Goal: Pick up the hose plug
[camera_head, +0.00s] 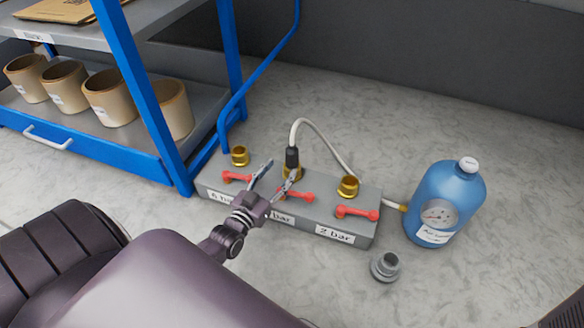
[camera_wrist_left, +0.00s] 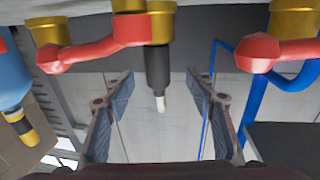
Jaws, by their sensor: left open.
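The hose plug (camera_head: 292,158) is a black cylinder on the end of a pale hose (camera_head: 322,131). It stands upright at the middle brass socket (camera_head: 291,173) of a grey manifold block (camera_head: 352,231). My left gripper (camera_head: 280,168) is open and empty, just in front of the plug. In the left wrist view the plug (camera_wrist_left: 157,68) shows between the two spread fingers of the left gripper (camera_wrist_left: 160,76), with a gap on each side. I cannot tell how far the fingers reach past it. My right gripper is not in view.
Red lever handles (camera_head: 357,213) sit along the block by the brass sockets. A blue bottle with a gauge (camera_head: 455,190) stands to the right. A grey fitting (camera_head: 385,266) lies on the floor in front. A blue-framed shelf (camera_head: 150,100) with tan pots stands at left.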

